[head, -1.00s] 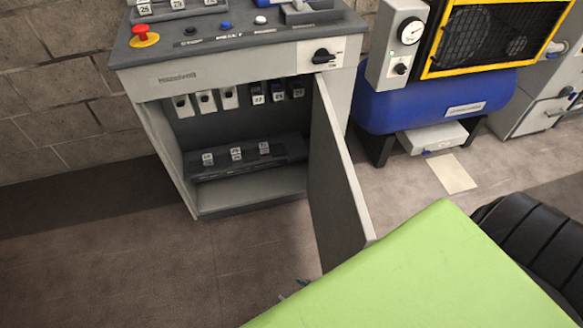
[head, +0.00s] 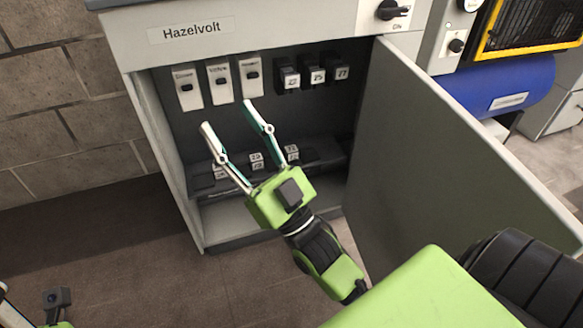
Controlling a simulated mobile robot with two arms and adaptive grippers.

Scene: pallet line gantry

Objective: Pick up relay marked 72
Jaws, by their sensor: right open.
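Small relays with white number tags stand in the open cabinet. Several sit on the low dark rack, such as a relay (head: 257,160) at its middle. Three black relays (head: 316,76) are mounted in a row under the cabinet's top. Their tags are too small or blurred to read surely, so I cannot tell which is marked 72. My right gripper (head: 229,115) is open and empty, its fingers spread before the cabinet opening, covering part of the low rack. Part of my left gripper (head: 56,305) shows at the bottom left corner; its fingertips are not clearly seen.
The cabinet (head: 165,130) is labelled Hazelvolt. Its door (head: 455,150) stands open to the right of my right arm. Three white switches (head: 219,80) hang at the upper left inside. A blue tank (head: 510,95) stands at the right. The floor at left is clear.

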